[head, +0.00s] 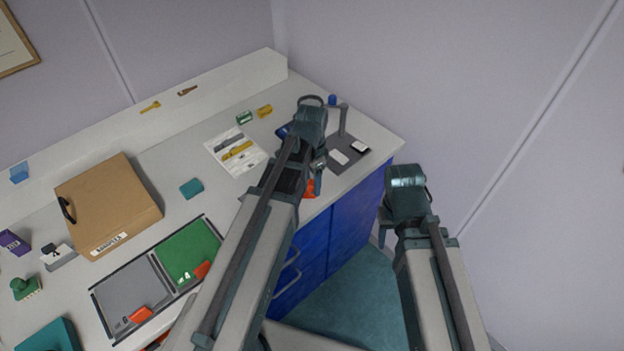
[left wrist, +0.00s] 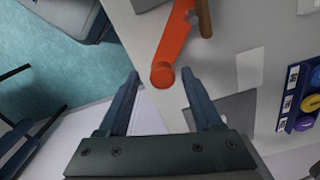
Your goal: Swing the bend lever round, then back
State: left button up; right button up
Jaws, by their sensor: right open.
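The bend lever (left wrist: 173,45) is an orange-red arm with a round knob at its end, over the pale worktop in the left wrist view. My left gripper (left wrist: 161,73) is open, with its two fingers apart on either side of the knob and a visible gap to each. In the head view a small orange-red part of the lever (head: 309,188) shows beside my left gripper (head: 320,172); my arm hides most of its surroundings. My right gripper (head: 383,232) is open and empty, off the worktop in front of the blue cabinet.
A grey plate (head: 345,160) with a grey post (head: 343,120) stands at the worktop's right end. A brown rod (left wrist: 204,18) lies close beside the lever. A dark blue holder with coloured discs (left wrist: 300,100) is to the right. The cardboard box (head: 110,205) is far left.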

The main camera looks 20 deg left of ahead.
dwell(0.3)
pick_arm(q)
notch_tip(320, 180, up, 14)
jog(key=p, duration=1.4)
jog(key=shift+f, duration=0.15)
jog(key=s+d+f+n+y+b, duration=0.1)
jog(key=s+d+f+n+b, duration=0.4)
jog(key=s+d, duration=0.7)
jog(key=shift+d+f+b, duration=0.25)
jog(key=shift+f+b, duration=0.55)
jog(key=shift+b, duration=0.2)
